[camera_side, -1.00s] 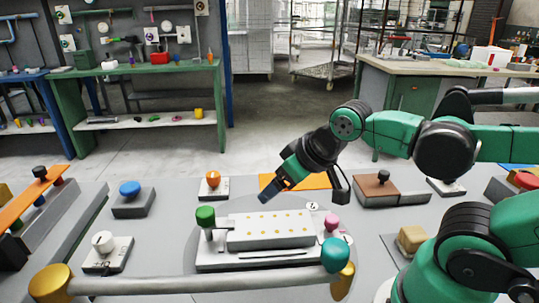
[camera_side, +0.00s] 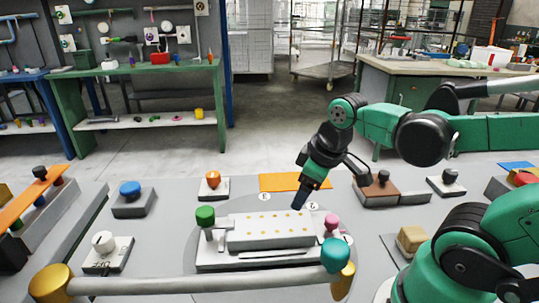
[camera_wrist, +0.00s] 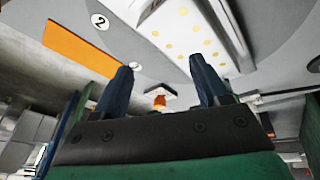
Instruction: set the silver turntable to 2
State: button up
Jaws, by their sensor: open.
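The silver turntable (camera_side: 280,205) is a grey disc low in the middle of the bench, with round white number labels at its edge. A grey block with yellow dots (camera_side: 268,228) stands on it, between a green knob (camera_side: 205,215) and a pink knob (camera_side: 331,221). The label reading 2 (camera_wrist: 99,22) shows in the wrist view beside an orange plate (camera_wrist: 80,49). My gripper (camera_side: 299,204) points down over the disc's far edge, near a label (camera_side: 313,205). In the wrist view my gripper (camera_wrist: 160,70) has its dark fingers wide apart with nothing between them.
A thick grey bar with gold ends (camera_side: 200,283) and a teal knob (camera_side: 335,253) lie in front of the disc. Blue (camera_side: 130,188), white (camera_side: 104,241) and orange (camera_side: 213,178) buttons stand to the left. A brown box (camera_side: 376,187) stands to the right.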

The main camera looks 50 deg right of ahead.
aim_at(333, 218)
jog(key=s+d+n+g, duration=0.1)
jog(key=s+d+f+n+g, duration=0.2)
jog(key=s+g, duration=0.1)
jog(key=shift+s+d+y, duration=0.1)
jog(key=shift+d+y, duration=0.2)
jog(key=shift+d, duration=0.1)
jog(key=shift+f, duration=2.65)
grip_shut()
